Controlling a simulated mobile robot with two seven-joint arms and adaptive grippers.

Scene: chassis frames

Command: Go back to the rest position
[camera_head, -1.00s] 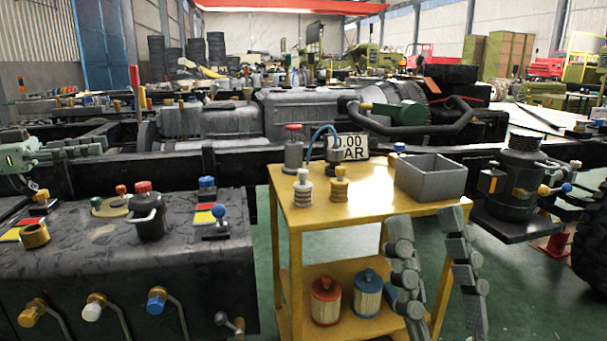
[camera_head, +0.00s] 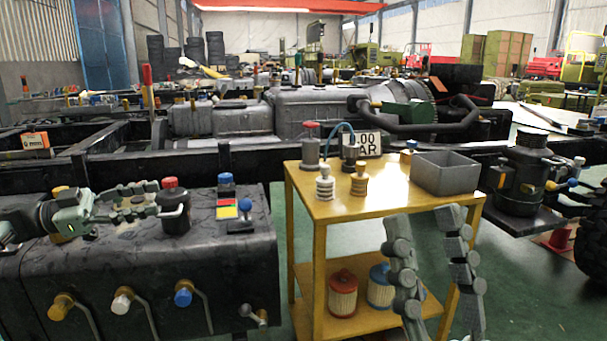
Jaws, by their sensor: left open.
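My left gripper (camera_head: 156,198) reaches in from the left, low over the black tank top (camera_head: 130,262). Its fingers are spread apart, and their tips lie just left of the dark red-capped canister (camera_head: 174,212); I cannot tell whether they touch it. The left hand hides part of the items on the tank's left. My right gripper (camera_head: 424,220) points upward at the lower right, its two fingers apart with nothing between them. It stands in front of the yellow cart (camera_head: 330,203), covering part of its right side.
A blue-knobbed lever (camera_head: 245,208) stands on the tank's right. Green floor shows right of the cart.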

